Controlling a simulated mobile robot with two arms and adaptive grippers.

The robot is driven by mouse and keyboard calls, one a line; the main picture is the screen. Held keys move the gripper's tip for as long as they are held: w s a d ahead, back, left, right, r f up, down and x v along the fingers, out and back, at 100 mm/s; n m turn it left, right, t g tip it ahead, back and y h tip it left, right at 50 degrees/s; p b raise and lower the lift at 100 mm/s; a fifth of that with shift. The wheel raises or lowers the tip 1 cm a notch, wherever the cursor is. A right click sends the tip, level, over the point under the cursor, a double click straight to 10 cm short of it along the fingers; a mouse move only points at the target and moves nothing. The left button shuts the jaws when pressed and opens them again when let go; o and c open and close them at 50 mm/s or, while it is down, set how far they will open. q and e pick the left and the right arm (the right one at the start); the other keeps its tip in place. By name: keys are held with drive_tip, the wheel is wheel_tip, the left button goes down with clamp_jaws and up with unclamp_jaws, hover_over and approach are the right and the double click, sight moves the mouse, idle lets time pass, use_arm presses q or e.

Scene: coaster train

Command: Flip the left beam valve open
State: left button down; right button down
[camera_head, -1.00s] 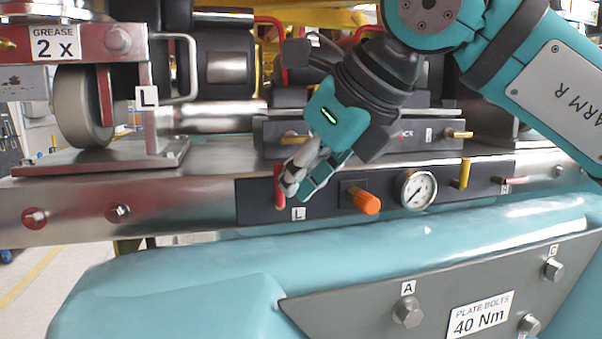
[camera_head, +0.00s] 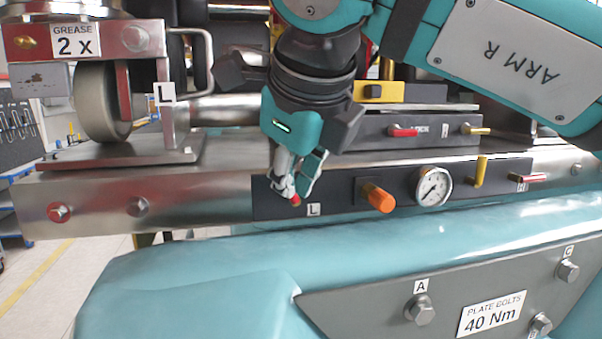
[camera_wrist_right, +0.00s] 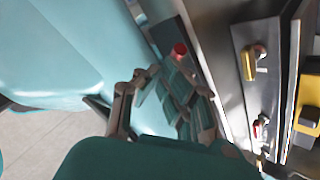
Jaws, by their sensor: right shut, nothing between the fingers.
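The left beam valve is on the dark panel (camera_head: 340,197) on the front of the steel beam, beside the "L" label (camera_head: 313,209). Only the red end of its handle (camera_head: 296,200) shows, just under my right fingertips; the rest is hidden behind them, so its full angle cannot be told. A red handle end (camera_wrist_right: 180,49) also shows just past the fingers in the right wrist view. My right gripper (camera_head: 297,188) is shut and empty, pointing down, right at the handle; I cannot tell if it touches. My left gripper is not in view.
Right along the panel are an orange knob (camera_head: 378,198), a gauge (camera_head: 434,187), a yellow lever (camera_head: 480,172) standing up and a red right handle (camera_head: 528,178) lying sideways. A rear block has red (camera_head: 403,131) and yellow (camera_head: 474,130) levers. A wheel bracket (camera_head: 175,95) stands left.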

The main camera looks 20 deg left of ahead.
drive_tip(key=shift+s+a+f, duration=0.1)
drive_tip(key=shift+a+f, duration=0.05)
drive_tip(key=shift+a, duration=0.05)
drive_tip(key=shift+s+a+f+b, duration=0.1)
drive_tip(key=shift+s+a+b, duration=0.1)
drive_tip(key=shift+b, duration=0.15)
drive_tip(key=shift+a, duration=0.15)
idle(1.2)
drive_tip(key=shift+f, duration=0.15)
drive_tip(key=shift+w+d+f+b, duration=0.2)
drive_tip(key=shift+d+b, duration=0.1)
drive_tip(key=shift+b, duration=0.15)
drive_tip(key=shift+w+d+f, duration=0.1)
drive_tip(key=shift+w+d, duration=0.1)
drive_tip(key=shift+d, duration=0.1)
